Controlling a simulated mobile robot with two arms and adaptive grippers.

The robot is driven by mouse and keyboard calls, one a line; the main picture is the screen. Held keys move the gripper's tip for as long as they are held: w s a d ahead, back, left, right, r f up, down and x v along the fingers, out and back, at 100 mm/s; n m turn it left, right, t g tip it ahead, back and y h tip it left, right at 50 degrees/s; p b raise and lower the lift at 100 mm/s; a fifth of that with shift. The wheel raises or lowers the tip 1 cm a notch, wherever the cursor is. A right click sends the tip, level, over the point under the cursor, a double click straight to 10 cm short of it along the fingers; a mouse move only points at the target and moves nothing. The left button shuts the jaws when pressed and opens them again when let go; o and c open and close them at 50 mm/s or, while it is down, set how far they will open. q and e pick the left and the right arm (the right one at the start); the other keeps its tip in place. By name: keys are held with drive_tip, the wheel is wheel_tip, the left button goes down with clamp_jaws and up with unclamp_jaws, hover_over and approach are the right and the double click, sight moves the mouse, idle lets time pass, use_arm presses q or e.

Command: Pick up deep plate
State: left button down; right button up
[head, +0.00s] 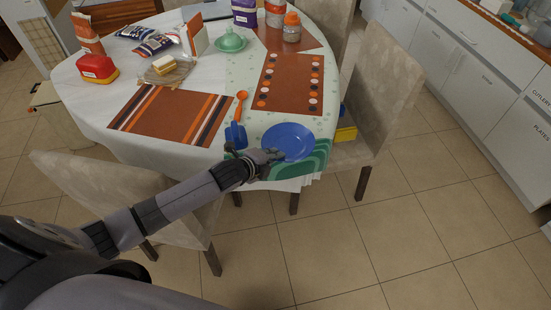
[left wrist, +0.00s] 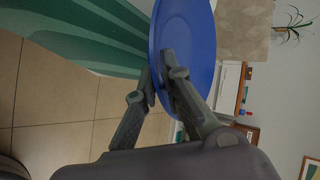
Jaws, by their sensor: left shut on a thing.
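The deep plate is blue and round (head: 290,141) and shows at the front edge of the table in the head view. My left gripper (head: 273,156) is at the plate's left rim. In the left wrist view the blue plate (left wrist: 190,35) stands between the fingers of my left gripper (left wrist: 160,75), which are shut on its rim. Whether the plate touches the tablecloth cannot be told. My right gripper is not in view.
Behind lie a dotted placemat (head: 288,83) and a striped placemat (head: 165,115). Chairs stand at the right (head: 377,85) and front left (head: 105,187). Floor at the right is clear.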

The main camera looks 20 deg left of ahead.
use_arm(q)
wheel_tip(320, 180, up, 18)
drive_tip(key=shift+r, duration=0.1)
drive_tip(key=c, duration=2.3)
unclamp_jaws()
clamp_jaws()
